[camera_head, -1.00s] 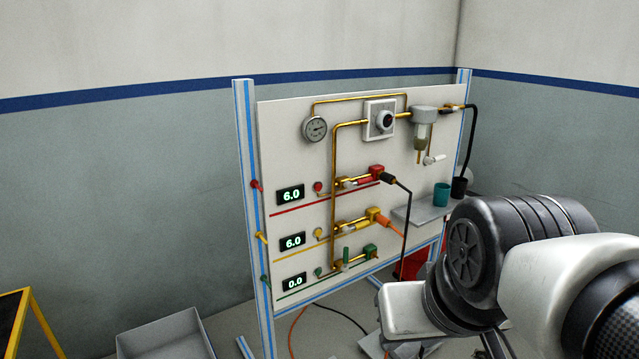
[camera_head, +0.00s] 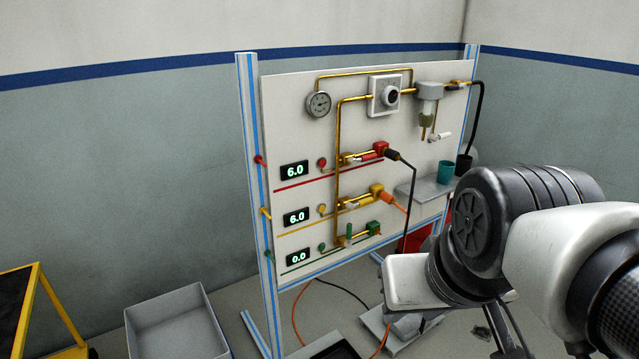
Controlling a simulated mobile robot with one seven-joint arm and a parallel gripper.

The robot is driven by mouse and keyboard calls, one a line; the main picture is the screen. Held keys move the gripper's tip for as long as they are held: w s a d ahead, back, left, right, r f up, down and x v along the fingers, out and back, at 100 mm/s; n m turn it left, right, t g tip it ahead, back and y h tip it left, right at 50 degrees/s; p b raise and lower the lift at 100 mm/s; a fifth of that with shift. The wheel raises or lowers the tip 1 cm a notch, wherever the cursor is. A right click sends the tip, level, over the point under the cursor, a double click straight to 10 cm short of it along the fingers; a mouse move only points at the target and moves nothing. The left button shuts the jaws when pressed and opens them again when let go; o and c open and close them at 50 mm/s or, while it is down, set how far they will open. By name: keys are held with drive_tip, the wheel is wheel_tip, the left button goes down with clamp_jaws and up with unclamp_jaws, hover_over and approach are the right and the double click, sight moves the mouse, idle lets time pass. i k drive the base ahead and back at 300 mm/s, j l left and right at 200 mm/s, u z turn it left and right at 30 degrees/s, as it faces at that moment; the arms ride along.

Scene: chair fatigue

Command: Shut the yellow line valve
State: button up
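The yellow line valve (camera_head: 350,204) sits on the middle brass branch of the white panel, left of a yellow block (camera_head: 377,191). Its small handle appears to lie along the pipe. The yellow line's display (camera_head: 296,217) reads 6.0. A yellow knob (camera_head: 321,209) is left of the valve. My arm fills the lower right of the view, in front of and to the right of the panel, apart from the valve in the picture. I cannot make out my gripper's fingers.
The red valve (camera_head: 366,156) above has its display at 6.0. The green valve (camera_head: 349,233) below has an upright handle and reads 0.0. A shelf (camera_head: 424,190) with cups is on the panel's right. A grey bin (camera_head: 176,321) and yellow-framed cart (camera_head: 40,312) stand left.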

sight(362, 203)
drive_tip(key=i+l+u, duration=0.1)
drive_tip(key=i+u, duration=0.2)
drive_tip(key=i, duration=0.4)
drive_tip(key=i+j+z, duration=0.1)
drive_tip(key=j, duration=0.2)
drive_tip(key=k+l+u, duration=0.15)
drive_tip(key=l, duration=0.15)
drive_tip(key=i, duration=0.05)
